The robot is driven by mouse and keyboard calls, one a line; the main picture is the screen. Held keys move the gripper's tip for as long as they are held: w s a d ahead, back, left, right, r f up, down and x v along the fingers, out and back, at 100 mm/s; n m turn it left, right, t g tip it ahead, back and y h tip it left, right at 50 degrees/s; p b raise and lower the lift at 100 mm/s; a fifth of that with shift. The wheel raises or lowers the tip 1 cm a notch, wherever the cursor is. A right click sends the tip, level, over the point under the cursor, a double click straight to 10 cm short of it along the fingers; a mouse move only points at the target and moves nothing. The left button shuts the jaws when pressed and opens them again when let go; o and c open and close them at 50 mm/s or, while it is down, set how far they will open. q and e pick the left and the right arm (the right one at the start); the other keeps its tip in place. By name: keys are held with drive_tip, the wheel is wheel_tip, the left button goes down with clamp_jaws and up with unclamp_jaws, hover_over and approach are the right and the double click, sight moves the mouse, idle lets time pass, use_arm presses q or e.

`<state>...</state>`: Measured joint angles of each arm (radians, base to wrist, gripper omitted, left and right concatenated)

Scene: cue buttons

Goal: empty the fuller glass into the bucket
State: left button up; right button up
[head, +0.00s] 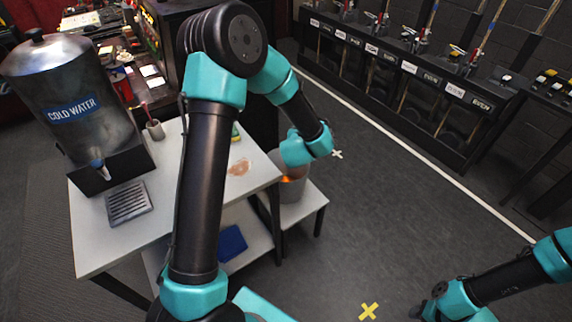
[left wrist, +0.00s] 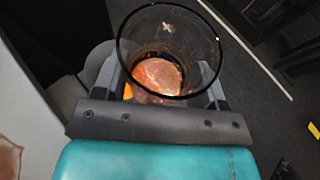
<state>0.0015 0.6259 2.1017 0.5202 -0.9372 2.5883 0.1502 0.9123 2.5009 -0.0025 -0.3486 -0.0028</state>
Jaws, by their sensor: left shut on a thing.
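In the left wrist view my left gripper (left wrist: 168,80) is shut on a clear glass (left wrist: 205,38), its fingers on either side. A pale reddish-brown surface with orange light shows through the glass; I cannot tell whether it is in the glass or beyond it. In the head view a grey bucket (head: 291,211) stands on a low white shelf, under my left wrist. The left fingers and held glass are mostly hidden there. No second glass is visible. My right gripper (head: 418,311) is at the bottom edge, its fingers too unclear to read.
A white table (head: 100,247) holds a cold water dispenser (head: 78,105), a drip grate (head: 128,201) and a brown stain (head: 238,168). A blue cloth-like item (head: 231,242) lies on the lower shelf. My left arm hides the table's middle. Open floor lies right of the bucket.

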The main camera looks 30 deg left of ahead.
use_arm(q)
drive_tip(key=s+a+f, duration=0.1)
drive_tip(key=a+f, duration=0.2)
drive_tip(key=a, duration=1.9)
drive_tip(key=shift+f, duration=0.2)
drive_tip(key=shift+y, duration=0.3)
drive_tip(key=w+d+f+m+g+y, duration=0.2)
drive_tip(key=f+m+g+y, duration=0.1)
drive_tip(key=f, duration=0.8)
drive_tip(key=w+d+f+m+g+y, duration=0.2)
drive_tip(key=w+f+m+g+y, duration=0.1)
drive_tip(key=f, duration=0.8)
drive_tip(key=shift+w+d+f+m+g, duration=0.2)
drive_tip(key=shift+f+m+g, duration=0.15)
drive_tip(key=shift+m+g, duration=0.8)
